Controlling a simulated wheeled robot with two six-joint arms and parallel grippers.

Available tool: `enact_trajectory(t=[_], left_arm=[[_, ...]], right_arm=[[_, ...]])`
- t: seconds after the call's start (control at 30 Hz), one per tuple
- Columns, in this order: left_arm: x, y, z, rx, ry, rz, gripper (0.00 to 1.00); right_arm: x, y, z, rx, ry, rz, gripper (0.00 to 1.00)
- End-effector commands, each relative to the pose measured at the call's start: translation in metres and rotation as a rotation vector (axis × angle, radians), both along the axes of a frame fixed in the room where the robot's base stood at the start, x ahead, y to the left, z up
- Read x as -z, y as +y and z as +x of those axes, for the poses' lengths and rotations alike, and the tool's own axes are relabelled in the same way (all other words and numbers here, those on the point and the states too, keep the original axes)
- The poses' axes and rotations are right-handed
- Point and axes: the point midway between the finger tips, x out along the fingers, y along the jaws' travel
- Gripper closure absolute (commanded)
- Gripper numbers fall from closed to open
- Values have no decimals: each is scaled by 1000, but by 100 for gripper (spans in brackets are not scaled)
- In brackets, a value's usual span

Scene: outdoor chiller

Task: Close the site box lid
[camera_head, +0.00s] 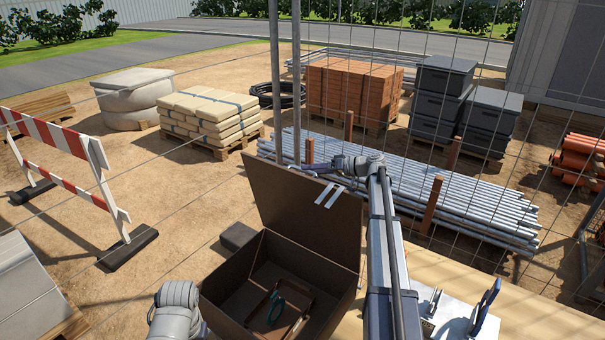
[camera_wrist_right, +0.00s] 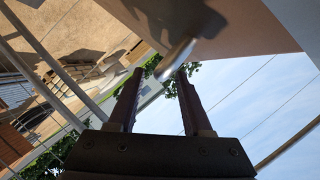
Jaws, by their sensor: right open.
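The brown site box (camera_head: 232,300) stands at the bottom centre of the head view. Its lid (camera_head: 285,205) is open and stands up at the back, with two pale strips near its right side. My right gripper (camera_head: 304,169) is at the lid's upper edge, partly hidden there. In the right wrist view my right gripper (camera_wrist_right: 160,72) is open, its two dark fingers apart. A brown surface, apparently the lid (camera_wrist_right: 250,22), fills the top, and a blurred pale metal piece shows by the fingertips. Contact cannot be told. Only part of my left arm shows at the bottom.
Inside the box lie a teal-handled tool (camera_head: 276,308) and a brown tray-like frame. A wooden surface (camera_head: 450,275) with a white item lies to the right. Wire mesh fencing and steel pipes (camera_head: 470,205) stand behind the lid. A red-and-white barrier (camera_head: 60,140) is at left.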

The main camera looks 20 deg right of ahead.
Motion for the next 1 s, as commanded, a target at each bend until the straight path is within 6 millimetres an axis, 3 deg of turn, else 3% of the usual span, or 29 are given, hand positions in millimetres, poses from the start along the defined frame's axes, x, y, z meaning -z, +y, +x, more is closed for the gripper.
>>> enact_trajectory(t=[0.2,0.53,0.9,1.0], left_arm=[[10,0,0,-1,0,0,65],[10,0,0,-1,0,0,65],[10,0,0,-1,0,0,65],[10,0,0,-1,0,0,65]], right_arm=[[10,23,22,-2,1,0,50],[10,26,25,0,1,1,52],[10,26,25,0,0,0,93],[10,26,25,0,0,0,100]])
